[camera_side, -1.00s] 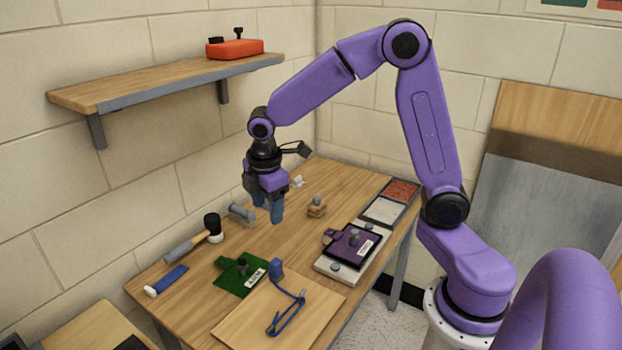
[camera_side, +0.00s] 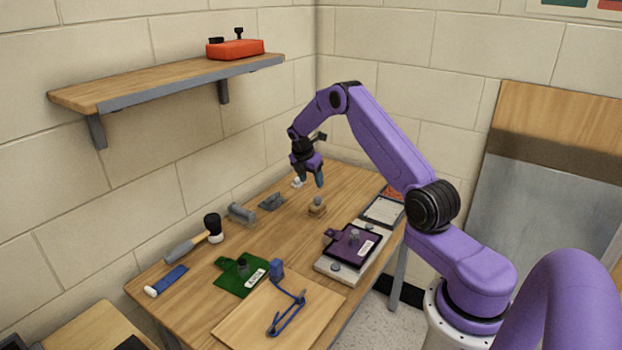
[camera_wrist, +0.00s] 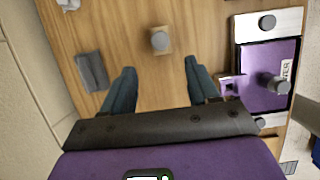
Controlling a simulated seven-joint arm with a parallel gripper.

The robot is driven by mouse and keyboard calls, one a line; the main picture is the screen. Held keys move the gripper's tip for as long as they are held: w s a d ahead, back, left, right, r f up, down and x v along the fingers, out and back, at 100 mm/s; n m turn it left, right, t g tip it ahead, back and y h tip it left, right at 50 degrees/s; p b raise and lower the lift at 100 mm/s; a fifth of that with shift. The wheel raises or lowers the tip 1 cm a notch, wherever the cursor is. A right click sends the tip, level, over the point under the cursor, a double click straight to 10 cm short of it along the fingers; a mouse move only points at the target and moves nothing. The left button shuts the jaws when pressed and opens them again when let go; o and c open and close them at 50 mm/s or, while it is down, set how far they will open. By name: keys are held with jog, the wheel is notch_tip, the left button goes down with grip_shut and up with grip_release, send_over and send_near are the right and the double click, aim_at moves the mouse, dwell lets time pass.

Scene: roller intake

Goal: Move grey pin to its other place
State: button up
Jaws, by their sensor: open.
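A small wooden block (camera_side: 317,212) stands on the table with a round grey pin (camera_side: 317,201) upright on it. In the wrist view the pin (camera_wrist: 160,41) shows between and beyond my fingertips. My gripper (camera_side: 312,184) is open and empty, above the table and behind the block in the side view; its fingers (camera_wrist: 160,68) touch nothing. A purple plate (camera_side: 341,251) with a label and a grey knob lies on a pale metal fixture (camera_side: 322,265). Grey round pins show at the fixture's two ends (camera_wrist: 267,22). I cannot tell which grey one is the task's pin.
A green plate (camera_side: 228,283) and a blue wire tool (camera_side: 288,315) are at the front. Trays (camera_side: 383,209) line the right edge.

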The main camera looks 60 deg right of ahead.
aim_at(317, 198)
jog(key=shift+x, duration=5.1)
jog(key=c, duration=0.8)
